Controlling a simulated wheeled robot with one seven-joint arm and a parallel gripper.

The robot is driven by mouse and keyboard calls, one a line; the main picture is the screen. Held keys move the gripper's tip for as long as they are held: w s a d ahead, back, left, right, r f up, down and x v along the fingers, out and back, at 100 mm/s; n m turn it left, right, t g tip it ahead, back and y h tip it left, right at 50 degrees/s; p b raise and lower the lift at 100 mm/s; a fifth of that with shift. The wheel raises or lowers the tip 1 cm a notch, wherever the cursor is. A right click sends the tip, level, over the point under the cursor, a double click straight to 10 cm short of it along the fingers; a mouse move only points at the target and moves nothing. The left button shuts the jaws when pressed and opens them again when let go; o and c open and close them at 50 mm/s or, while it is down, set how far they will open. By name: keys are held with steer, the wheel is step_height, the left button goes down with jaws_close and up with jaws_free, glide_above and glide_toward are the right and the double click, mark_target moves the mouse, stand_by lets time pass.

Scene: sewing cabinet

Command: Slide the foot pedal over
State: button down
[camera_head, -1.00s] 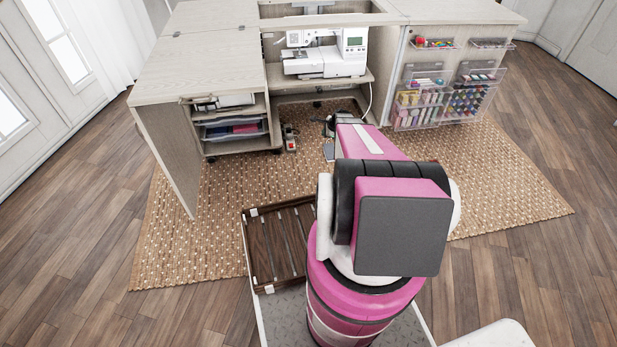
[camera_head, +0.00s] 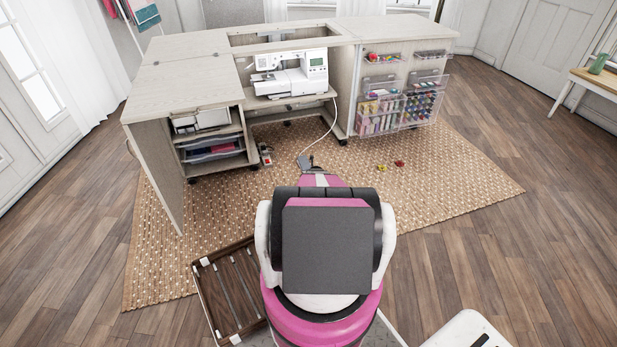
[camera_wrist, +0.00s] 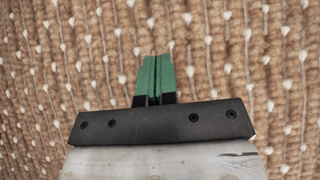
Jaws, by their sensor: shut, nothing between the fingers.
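A small grey piece that looks like the foot pedal (camera_head: 304,161) lies on the rug in front of the sewing cabinet. A pale cord runs from it up towards the sewing machine (camera_head: 290,75). Part of it is hidden behind my arm in the head view. My gripper (camera_wrist: 154,75) shows green fingertips pressed together with nothing between them. In the wrist view it points at bare woven rug, and no pedal shows there. In the head view my arm hides the gripper, so I cannot tell its exact gap to the pedal.
The open cabinet (camera_head: 185,80) stands behind, with drawers at left and clear thread bins (camera_head: 402,108) on its right door. A small grey-and-red item (camera_head: 265,154) lies left of the pedal. Small yellow and red pieces (camera_head: 390,165) lie right. The rug (camera_head: 450,180) is otherwise largely clear.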

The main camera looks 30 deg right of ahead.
steer(key=x, duration=0.7)
steer(key=shift+d, duration=0.1)
steer(key=w, duration=0.2)
steer(key=shift+w+d, duration=0.3)
steer(key=shift+w+d+r, duration=0.1)
steer(key=shift+w+r, duration=0.05)
steer(key=shift+w, duration=0.4)
steer(key=shift+w, duration=0.1)
